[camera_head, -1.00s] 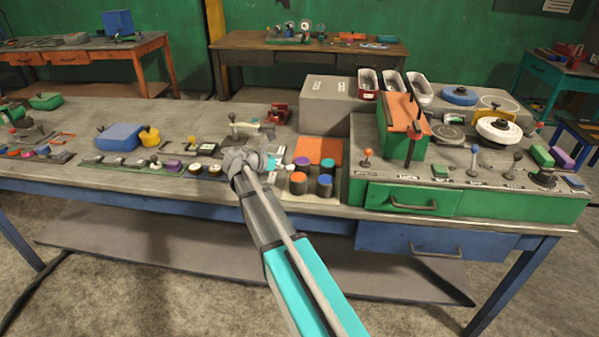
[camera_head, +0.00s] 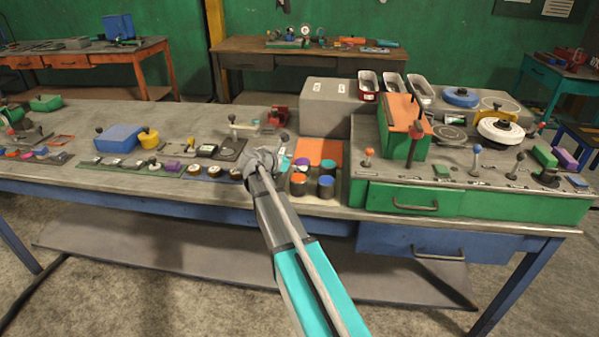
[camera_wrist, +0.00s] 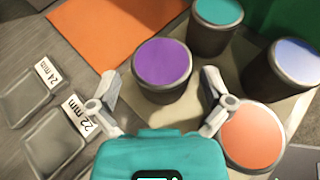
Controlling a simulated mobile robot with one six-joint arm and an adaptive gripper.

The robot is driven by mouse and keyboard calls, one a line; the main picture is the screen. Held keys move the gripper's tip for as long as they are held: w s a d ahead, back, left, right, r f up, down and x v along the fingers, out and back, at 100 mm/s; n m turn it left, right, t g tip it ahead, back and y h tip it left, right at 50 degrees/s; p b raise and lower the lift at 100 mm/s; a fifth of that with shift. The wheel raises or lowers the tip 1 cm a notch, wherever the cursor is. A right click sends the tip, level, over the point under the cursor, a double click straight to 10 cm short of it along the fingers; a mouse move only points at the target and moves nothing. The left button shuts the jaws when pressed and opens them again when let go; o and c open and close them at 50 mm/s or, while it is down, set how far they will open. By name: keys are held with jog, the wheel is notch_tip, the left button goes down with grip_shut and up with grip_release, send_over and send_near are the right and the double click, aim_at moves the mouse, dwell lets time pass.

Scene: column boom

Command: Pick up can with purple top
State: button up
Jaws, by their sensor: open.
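The can with the purple top (camera_wrist: 162,64) stands upright in the wrist view, straight ahead of my gripper (camera_wrist: 163,92). My gripper is open, its two fingers apart, with the lower part of the purple-topped can between or just beyond the fingertips. I cannot tell whether either finger touches it. In the head view the purple top (camera_head: 302,163) shows small beside the other cans, and my gripper (camera_head: 272,155) is just to its left, its fingers partly hidden by my own wrist.
A teal-topped can (camera_wrist: 218,12), a blue-topped can (camera_wrist: 296,62) and an orange-topped can (camera_wrist: 254,137) stand close by on the right. An orange mat (camera_wrist: 112,30) lies behind. Labelled square trays (camera_wrist: 52,148) lie on the left. A green-drawer console (camera_head: 412,198) stands right.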

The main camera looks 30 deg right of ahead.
aim_at(302, 161)
jog(key=shift+b+x, duration=0.3)
jog(key=shift+x, duration=0.85)
jog(key=c, duration=1.1)
jog(key=shift+r, duration=0.15)
notch_tip(302, 161, up, 3)
jog(key=p, duration=0.3)
jog(key=s+a+r+p, duration=0.1)
jog(key=s+r+p, duration=0.8)
jog(key=s, duration=0.5)
jog(key=shift+a+r+p, duration=0.35)
jog(key=shift+a+p, duration=0.05)
jog(key=shift+p, duration=0.15)
